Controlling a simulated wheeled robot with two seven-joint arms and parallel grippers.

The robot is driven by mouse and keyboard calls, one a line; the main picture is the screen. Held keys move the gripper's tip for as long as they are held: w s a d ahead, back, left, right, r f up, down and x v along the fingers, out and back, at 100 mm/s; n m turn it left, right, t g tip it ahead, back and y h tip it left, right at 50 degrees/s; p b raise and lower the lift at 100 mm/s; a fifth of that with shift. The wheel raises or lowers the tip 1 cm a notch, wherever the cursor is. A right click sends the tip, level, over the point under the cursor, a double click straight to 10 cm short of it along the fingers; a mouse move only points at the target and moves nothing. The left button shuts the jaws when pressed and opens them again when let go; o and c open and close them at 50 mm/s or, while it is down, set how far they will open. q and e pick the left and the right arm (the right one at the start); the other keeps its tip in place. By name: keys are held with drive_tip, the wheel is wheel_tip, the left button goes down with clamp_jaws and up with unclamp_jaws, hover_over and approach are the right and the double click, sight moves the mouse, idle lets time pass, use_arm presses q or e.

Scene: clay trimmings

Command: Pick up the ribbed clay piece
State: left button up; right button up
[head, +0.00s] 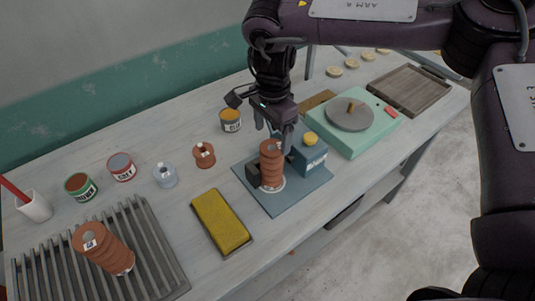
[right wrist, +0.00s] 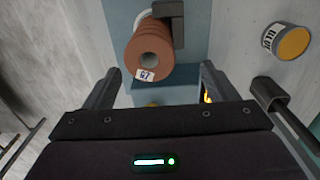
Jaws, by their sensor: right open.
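A terracotta ribbed clay piece (head: 271,168) stands upright on a blue base plate (head: 290,201), against a dark block (head: 253,174). The right wrist view shows its round end with a hole and a small white tag, as the ribbed clay piece (right wrist: 149,58). My right gripper (head: 275,127) is open and empty, just above and behind the piece in the head view. In the wrist view the piece lies beyond the gap between the fingers (right wrist: 158,86), apart from them. My left gripper is out of view.
A blue box (head: 308,160) with a yellow knob stands close right of the piece. A yellow sponge-like block (head: 221,221) lies in front left. Several small cans and spools stand to the left; a green turntable unit (head: 362,138) and a wooden tray (head: 410,89) are at right.

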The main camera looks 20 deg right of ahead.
sight(273, 147)
drive_tip(key=f, duration=0.1)
drive_tip(key=s+f+p, duration=0.1)
drive_tip(key=f+p, duration=0.1)
drive_tip(key=shift+s+f, duration=0.15)
drive_tip(key=shift+s, duration=0.2)
wheel_tip(273, 147, down, 3)
drive_tip(key=shift+w+a+r+p, duration=0.1)
drive_tip(key=shift+a+p, duration=0.05)
drive_tip(key=shift+p, duration=0.25)
drive_tip(key=shift+w+f, duration=0.1)
drive_tip(key=shift+f, duration=0.45)
drive_tip(key=c, duration=1.4)
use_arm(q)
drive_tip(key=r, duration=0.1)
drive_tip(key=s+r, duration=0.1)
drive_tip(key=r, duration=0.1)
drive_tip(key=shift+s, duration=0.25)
use_arm(e)
drive_tip(key=shift+c, duration=0.9)
